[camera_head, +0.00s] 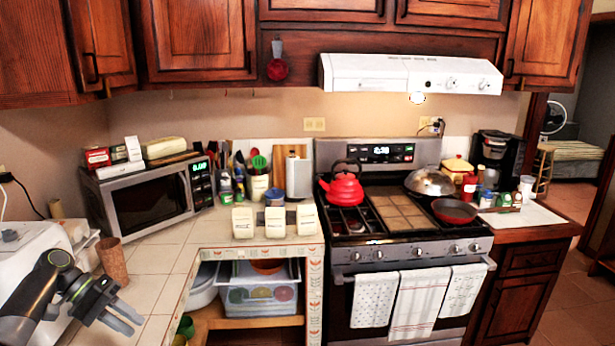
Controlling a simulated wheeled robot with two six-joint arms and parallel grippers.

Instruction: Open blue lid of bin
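My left gripper (136,325) reaches in at the lower left, over the tiled counter. Its two dark grey fingers are apart, with nothing between them. I see no bin with a clearly blue lid. A pale, see-through plastic bin (262,306) with a bluish tint stands on the shelf under the counter, with coloured round things showing through its wall. An orange round thing shows at its top; I cannot tell whether a lid is on it. My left gripper is well to the left of this bin and apart from it. My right gripper is not in view.
The tiled counter (155,262) has free room before the microwave (152,198). A brown cup (112,262) stands close behind my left gripper. Three pale canisters (274,222) stand above the shelf opening. The stove, with a red kettle (343,188), is to the right.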

